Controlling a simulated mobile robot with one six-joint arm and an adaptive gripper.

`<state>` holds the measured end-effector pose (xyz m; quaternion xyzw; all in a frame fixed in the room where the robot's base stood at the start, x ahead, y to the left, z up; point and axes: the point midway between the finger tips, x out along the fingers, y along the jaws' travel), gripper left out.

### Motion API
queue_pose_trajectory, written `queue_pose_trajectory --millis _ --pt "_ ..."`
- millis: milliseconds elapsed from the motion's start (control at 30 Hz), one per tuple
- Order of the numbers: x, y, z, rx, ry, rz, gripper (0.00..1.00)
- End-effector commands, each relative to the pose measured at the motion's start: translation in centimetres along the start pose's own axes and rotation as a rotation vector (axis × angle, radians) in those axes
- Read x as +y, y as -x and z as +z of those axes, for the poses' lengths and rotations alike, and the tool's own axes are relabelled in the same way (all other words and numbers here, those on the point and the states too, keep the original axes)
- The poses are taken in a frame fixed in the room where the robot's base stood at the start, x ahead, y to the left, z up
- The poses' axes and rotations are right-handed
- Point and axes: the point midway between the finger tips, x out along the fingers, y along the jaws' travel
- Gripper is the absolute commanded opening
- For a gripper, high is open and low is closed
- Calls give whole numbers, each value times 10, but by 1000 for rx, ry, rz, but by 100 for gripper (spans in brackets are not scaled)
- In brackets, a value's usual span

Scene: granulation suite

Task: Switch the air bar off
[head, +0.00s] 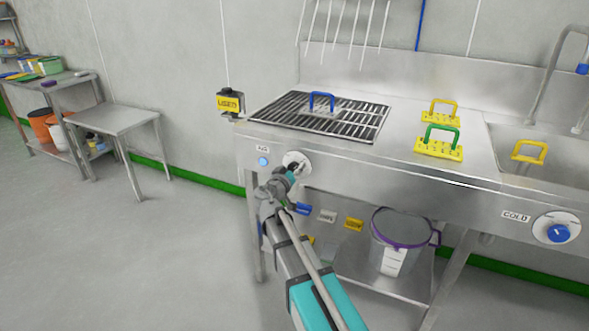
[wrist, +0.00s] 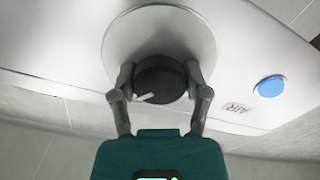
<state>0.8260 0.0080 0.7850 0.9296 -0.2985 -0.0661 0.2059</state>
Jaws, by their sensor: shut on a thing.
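The air knob (wrist: 160,78) is a dark round knob on a pale disc (wrist: 160,30) on the steel front panel. A white pointer mark on it points to the lower left in the wrist view. My gripper (wrist: 160,85) is shut on the knob, one finger on each side. In the head view, my gripper (head: 291,174) is at the disc (head: 296,157) and hides the knob. The AIR label (head: 262,148) and a blue round button or lamp (head: 263,161) are left of it; both also show in the wrist view, label (wrist: 237,108) and blue round (wrist: 269,89).
The slatted grille (head: 352,128) above holds a blue-handled piece (head: 321,102). A COLD knob (head: 557,231) is on the same front at the right.

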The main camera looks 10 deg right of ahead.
Motion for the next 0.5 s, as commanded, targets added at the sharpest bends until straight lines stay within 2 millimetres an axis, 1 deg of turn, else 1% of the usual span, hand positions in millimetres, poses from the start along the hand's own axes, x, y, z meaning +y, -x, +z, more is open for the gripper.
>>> queue_pose_trajectory --millis 267,500 --pt "0 -1 0 0 209 2 13" --pt "0 -1 0 -1 435 2 13"
